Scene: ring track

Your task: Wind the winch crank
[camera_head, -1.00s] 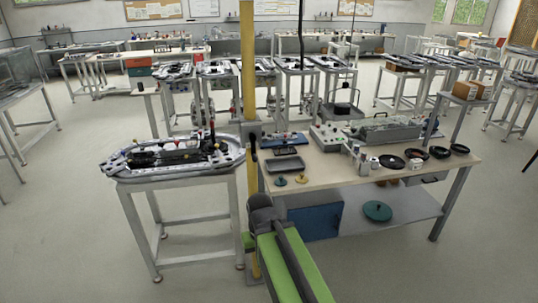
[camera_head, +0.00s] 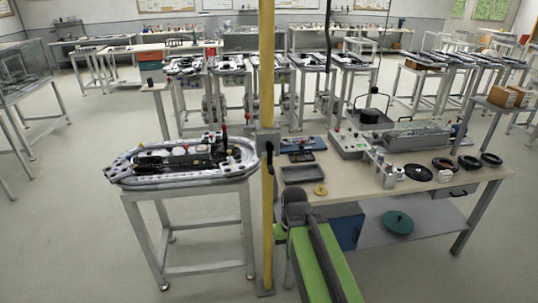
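The winch is a grey box (camera_head: 268,139) on a yellow upright post (camera_head: 266,70), between the left stand and the workbench. A dark upright crank handle (camera_head: 270,157) shows on its near side, at about workbench height. It is small here, and the crank's arm and pivot are hard to make out. My green and dark grey arm rises from the bottom edge, right of the post, its dark joint in front of the workbench's left end and apart from the crank. I cannot make out my gripper or its fingers.
The workbench (camera_head: 345,180) on the right holds trays, black rings and devices. A stand (camera_head: 192,187) on the left carries an oval track (camera_head: 182,160). Open floor (camera_head: 70,230) lies left and in front. More stands fill the back.

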